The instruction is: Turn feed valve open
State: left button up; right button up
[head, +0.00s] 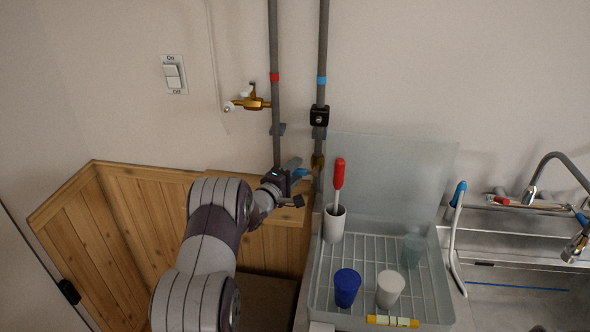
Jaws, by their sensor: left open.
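Two grey pipes run down the wall. The right pipe (322,50) has a blue band, a black box and, lower down, a brass valve body (317,160). A blue piece that looks like the valve's lever (302,172) reaches left from it. My left gripper (297,178) is open at this blue piece, just left of the right pipe. The gripper partly hides the lever, and I cannot tell whether the fingers touch it. A brass tap (250,102) with a white handle is on the left, red-banded pipe (274,50). My right gripper is not in view.
Right of the pipes, a dish rack (435,280) holds a blue cup (347,287), a white cup (390,288) and a greenish cup (413,248). A white holder (334,224) with a red-handled tool (339,175) stands close to the valve. A sink faucet (550,170) is far right.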

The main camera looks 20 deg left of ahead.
pick_arm(q)
jog(key=shift+w+d, duration=0.2)
jog(key=shift+w, duration=0.05)
jog(key=shift+a, duration=0.1)
grip_shut()
jog(key=shift+r, duration=0.1)
